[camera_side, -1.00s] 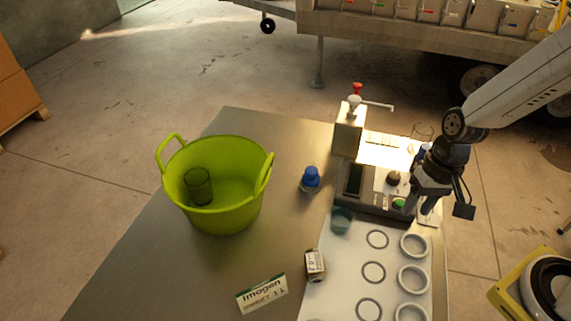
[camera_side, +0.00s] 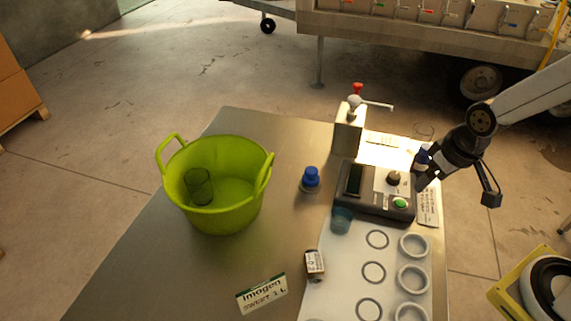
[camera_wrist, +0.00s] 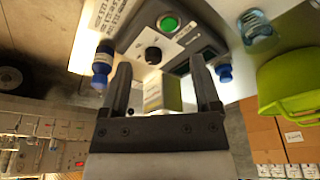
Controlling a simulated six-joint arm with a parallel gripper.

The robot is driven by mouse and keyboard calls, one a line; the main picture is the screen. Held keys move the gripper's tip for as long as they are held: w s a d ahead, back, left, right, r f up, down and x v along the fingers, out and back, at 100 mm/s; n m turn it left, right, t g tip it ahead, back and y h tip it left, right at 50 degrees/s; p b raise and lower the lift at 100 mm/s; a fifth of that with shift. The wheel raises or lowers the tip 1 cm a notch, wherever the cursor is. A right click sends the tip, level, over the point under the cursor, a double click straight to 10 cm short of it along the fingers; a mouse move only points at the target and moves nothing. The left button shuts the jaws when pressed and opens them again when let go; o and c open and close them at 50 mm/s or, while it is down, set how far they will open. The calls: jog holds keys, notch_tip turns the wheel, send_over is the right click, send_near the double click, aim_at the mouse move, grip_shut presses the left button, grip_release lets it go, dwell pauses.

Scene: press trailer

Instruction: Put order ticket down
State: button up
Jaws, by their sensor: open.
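A white printed slip (camera_side: 428,208), which looks like the order ticket, lies flat along the right side of the black control box (camera_side: 376,207). Its text is too small to read. In the wrist view, part of the slip (camera_wrist: 109,14) shows at the top left beside the box. A second card (camera_side: 262,294), reading "Imagen SWEET 1L", lies at the table's front. My gripper (camera_side: 421,181) is open above the box's right side, apart from the slip.
A blue bottle (camera_side: 421,157) stands close behind my gripper. A green tub (camera_side: 222,211) stands farther left. Several rings occupy the white mat (camera_side: 338,291).

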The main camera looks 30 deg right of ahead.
jog(key=w+a+m, duration=0.1)
jog(key=a+m, duration=0.2)
jog(key=a, duration=0.2)
jog(key=w+a+f+m+y, duration=0.1)
jog(key=w+a+m, duration=0.1)
jog(key=a, duration=0.4)
jog(key=w+a+m+y, duration=0.1)
jog(key=w+a+m, duration=0.1)
jog(key=a+m, duration=0.2)
jog(key=shift+w+a+f+g, duration=0.1)
jog(key=shift+a+f+g, duration=0.1)
jog(key=shift+a, duration=0.35)
jog(key=shift+w+a+f+g, duration=0.1)
jog(key=shift+a+g, duration=0.1)
jog(key=shift+a, duration=0.35)
jog(key=a+f+m+y, duration=0.1)
jog(key=a+m, duration=0.3)
jog(key=a, duration=0.4)
jog(key=m+g+y, duration=0.2)
jog(key=m, duration=0.3)
send_over(259, 283)
jog(key=d, duration=0.2)
jog(key=shift+d+f, duration=0.1)
jog(key=shift+f, duration=0.7)
jog(key=shift+f, duration=0.1)
jog(key=shift+x, duration=1.2)
jog(key=shift+f+h, duration=0.1)
jog(key=shift+h, duration=0.2)
